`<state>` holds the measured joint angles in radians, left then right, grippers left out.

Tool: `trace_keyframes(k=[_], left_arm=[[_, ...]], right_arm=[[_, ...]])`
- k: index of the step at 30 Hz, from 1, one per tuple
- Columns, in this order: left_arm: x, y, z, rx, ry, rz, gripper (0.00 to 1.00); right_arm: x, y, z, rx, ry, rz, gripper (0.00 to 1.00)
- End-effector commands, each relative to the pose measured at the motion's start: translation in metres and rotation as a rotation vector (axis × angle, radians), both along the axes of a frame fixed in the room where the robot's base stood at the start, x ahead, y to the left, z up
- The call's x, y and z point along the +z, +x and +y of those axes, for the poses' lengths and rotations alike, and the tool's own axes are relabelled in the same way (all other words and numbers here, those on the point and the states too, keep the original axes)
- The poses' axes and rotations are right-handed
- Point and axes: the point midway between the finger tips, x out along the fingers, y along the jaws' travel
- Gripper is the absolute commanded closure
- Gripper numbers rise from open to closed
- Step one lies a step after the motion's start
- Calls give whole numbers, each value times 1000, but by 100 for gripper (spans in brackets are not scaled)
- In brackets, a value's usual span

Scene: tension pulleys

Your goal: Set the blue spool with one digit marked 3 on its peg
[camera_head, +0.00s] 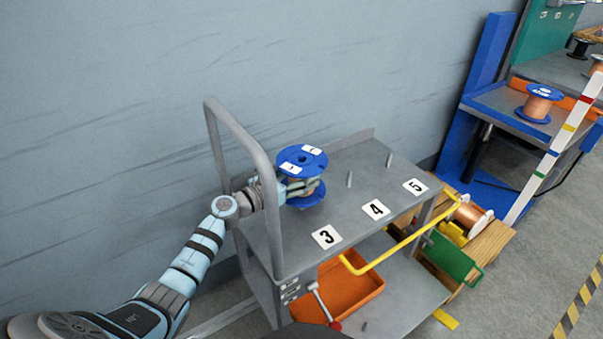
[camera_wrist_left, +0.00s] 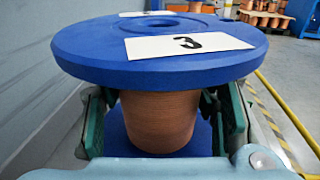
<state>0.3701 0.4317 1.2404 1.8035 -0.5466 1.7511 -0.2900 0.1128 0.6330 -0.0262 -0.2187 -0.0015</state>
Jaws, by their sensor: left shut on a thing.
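The blue spool (camera_head: 303,160) with copper winding is upright over the left part of the grey cart top, behind the label 3 (camera_head: 327,237). In the left wrist view the spool's blue top flange (camera_wrist_left: 150,50) carries a white label with the digit 3 (camera_wrist_left: 188,42). My left gripper (camera_head: 298,187) is shut around the copper core between the flanges; its green-padded fingers (camera_wrist_left: 160,120) stand on both sides of the core. The peg behind label 3 is hidden by the spool. I cannot tell whether the spool touches the cart top. My right gripper is not in view.
Two bare pegs stand behind label 4 (camera_head: 375,209) and label 5 (camera_head: 415,187). A grey frame handle (camera_head: 243,140) rises at the cart's left, close to my arm. A yellow bar (camera_head: 405,240) runs along the front. Another blue spool (camera_head: 539,103) stands on a shelf at right.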

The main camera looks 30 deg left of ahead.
Motion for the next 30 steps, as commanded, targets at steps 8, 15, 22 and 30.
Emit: trace_keyframes(k=[8, 15, 22, 30], left_arm=[[-2, 0, 0, 0, -1, -2, 100], [-1, 0, 0, 0, -1, -2, 100], [-2, 0, 0, 0, -1, -2, 100], [-9, 0, 0, 0, -1, -2, 100]], right_arm=[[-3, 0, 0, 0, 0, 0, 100], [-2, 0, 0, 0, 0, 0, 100], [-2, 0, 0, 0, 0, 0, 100], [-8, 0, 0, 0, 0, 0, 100]])
